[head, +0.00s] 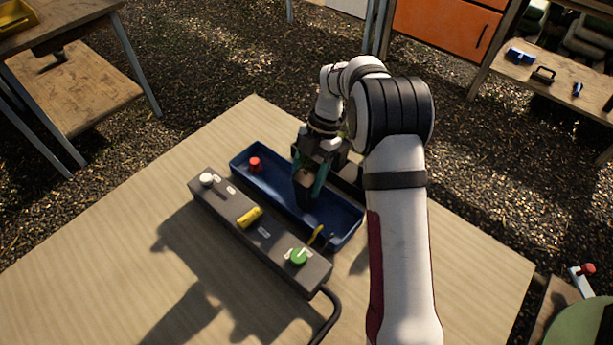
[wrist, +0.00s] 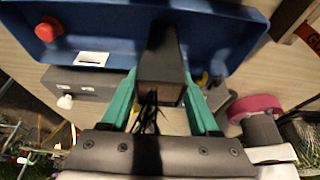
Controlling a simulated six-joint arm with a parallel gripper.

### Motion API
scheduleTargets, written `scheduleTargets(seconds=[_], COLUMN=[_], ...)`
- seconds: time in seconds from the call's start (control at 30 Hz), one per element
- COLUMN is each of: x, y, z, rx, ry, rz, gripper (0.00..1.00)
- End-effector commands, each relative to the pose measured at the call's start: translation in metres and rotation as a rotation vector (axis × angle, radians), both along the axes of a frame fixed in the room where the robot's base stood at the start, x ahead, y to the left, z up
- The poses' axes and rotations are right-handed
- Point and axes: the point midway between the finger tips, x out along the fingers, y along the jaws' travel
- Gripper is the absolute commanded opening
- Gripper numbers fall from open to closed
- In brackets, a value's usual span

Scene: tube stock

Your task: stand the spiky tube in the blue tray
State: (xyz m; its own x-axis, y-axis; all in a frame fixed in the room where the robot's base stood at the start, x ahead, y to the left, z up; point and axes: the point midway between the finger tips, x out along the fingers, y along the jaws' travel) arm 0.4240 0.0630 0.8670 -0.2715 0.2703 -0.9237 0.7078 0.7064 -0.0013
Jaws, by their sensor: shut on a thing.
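The blue tray (head: 345,232) is long and lies on the wooden table; it also shows in the wrist view (wrist: 110,25). My gripper (head: 308,185) is over the middle of the tray, pointing down. Its teal fingers (wrist: 163,92) are shut on a dark, square-sided tube (wrist: 160,55) with thin black strands at its near end, which seems to be the spiky tube. In the head view the tube (head: 305,197) looks about upright within the tray's outline. I cannot tell whether its lower end touches the tray floor.
A red-topped thing (head: 254,164) stands in the tray's far left end. A yellow piece (head: 316,235) is at its near right end. A grey control box (head: 225,208) with a white knob, yellow switch and green button lies along the tray's near side. The table's front left is clear.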

Motion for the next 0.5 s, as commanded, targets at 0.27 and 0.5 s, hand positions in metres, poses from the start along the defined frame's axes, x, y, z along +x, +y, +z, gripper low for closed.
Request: scheduleTargets(seconds=[0.27,0.5], x=[0.0001,0.0001], y=[0.0000,-0.0001], z=[-0.0026,-0.0026], rx=[0.000,0.000], ry=[0.000,0.000], rz=[0.000,0.000], gripper=[0.69,0.96])
